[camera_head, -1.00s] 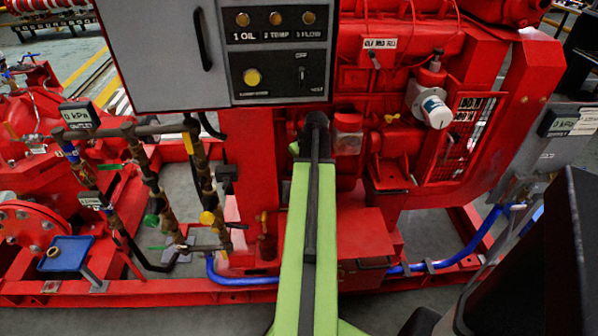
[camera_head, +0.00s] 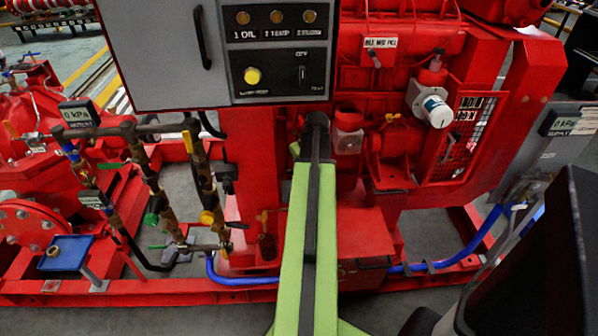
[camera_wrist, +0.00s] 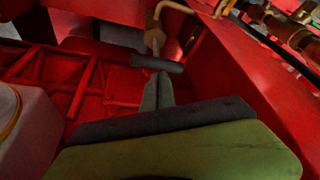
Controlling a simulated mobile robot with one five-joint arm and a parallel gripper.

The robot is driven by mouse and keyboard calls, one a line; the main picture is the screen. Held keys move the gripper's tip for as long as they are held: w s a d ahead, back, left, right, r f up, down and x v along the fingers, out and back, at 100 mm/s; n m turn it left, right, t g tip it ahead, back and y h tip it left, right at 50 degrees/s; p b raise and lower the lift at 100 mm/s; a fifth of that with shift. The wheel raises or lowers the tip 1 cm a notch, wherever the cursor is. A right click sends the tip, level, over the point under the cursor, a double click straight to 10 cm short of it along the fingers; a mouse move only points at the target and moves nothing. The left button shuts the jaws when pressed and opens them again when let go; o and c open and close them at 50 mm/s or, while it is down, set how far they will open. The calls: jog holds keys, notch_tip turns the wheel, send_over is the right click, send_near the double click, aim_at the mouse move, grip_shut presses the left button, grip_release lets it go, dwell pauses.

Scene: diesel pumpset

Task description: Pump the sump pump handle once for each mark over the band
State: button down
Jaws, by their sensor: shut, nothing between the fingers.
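My gripper (camera_wrist: 157,90) shows in the wrist view with its two grey fingers together and nothing between them. A brass-coloured rod with a bent pipe (camera_wrist: 155,35) stands behind the bar. I cannot tell whether this is the sump pump handle. In the head view a small red fitting with a brass top (camera_head: 267,245) stands on the red base left of my green arm. My gripper is hidden behind my arm there. I cannot make out the band or its marks.
A grey control box (camera_head: 155,55) hangs at the upper left. Brass pipework with valves (camera_head: 150,180) stands left of my arm. A blue hose (camera_head: 460,255) runs along the base at the right. A blue tray (camera_head: 66,254) sits at the lower left.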

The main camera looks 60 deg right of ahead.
jog(key=shift+f+b, duration=3.05)
jog(key=shift+f, duration=0.15)
jog(key=shift+r, duration=0.2)
notch_tip(320, 180, up, 6)
jog(key=p, duration=0.6)
jog(key=shift+r+p, duration=0.15)
jog(key=shift+p, duration=0.25)
jog(key=shift+f+b, duration=3.25)
jog(key=shift+b, duration=0.05)
jog(key=shift+r, duration=0.1)
notch_tip(320, 180, up, 6)
jog(key=p, duration=0.6)
jog(key=shift+r+p, duration=0.15)
jog(key=shift+p, duration=0.15)
jog(key=shift+r, duration=0.1)
